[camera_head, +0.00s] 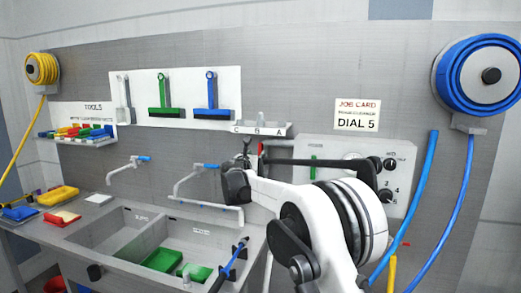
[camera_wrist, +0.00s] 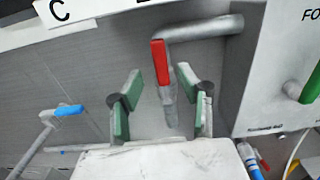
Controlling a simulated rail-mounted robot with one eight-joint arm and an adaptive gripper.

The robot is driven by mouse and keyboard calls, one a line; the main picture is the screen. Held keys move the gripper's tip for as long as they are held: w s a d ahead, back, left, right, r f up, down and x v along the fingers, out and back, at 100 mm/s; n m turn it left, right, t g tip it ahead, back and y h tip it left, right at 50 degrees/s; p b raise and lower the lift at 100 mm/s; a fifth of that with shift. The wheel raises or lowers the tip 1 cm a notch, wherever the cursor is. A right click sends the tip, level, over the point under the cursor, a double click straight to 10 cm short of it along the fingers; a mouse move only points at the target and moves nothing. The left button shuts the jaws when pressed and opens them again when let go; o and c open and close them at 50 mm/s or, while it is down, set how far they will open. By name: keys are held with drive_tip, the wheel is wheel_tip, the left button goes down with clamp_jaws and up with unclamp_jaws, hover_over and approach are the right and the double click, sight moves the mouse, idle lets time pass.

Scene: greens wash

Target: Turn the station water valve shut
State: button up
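The station water valve has a red lever handle (camera_wrist: 160,62) on a grey pipe (camera_wrist: 200,28) that runs right into the control box. In the wrist view the lever is nearly upright, tilting slightly, ahead of my gripper (camera_wrist: 159,76). The green-padded fingers are open, one on each side of the lever's lower end, with visible gaps. I cannot tell whether the lever is within finger depth or beyond. In the head view a small red part of the lever (camera_head: 261,148) shows just right of my gripper (camera_head: 246,146); the arm hides the lower pipe.
The control box (camera_head: 318,150) with knobs is close on the right. A lettered shelf (camera_head: 262,129) is just above. Blue-handled taps (camera_head: 143,158) and the sink (camera_head: 125,232) lie left and below. A blue hose (camera_head: 405,205) hangs at right.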

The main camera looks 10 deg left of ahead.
sight(260, 150)
drive_tip(key=shift+w+d+p, duration=0.25)
drive_tip(key=shift+w, duration=0.9)
drive_tip(key=shift+w+d+p, duration=0.2)
drive_tip(key=shift+w+p, duration=0.1)
drive_tip(key=shift+w, duration=0.9)
drive_tip(key=shift+w+d+p, duration=0.25)
drive_tip(key=shift+w, duration=0.9)
clamp_jaws()
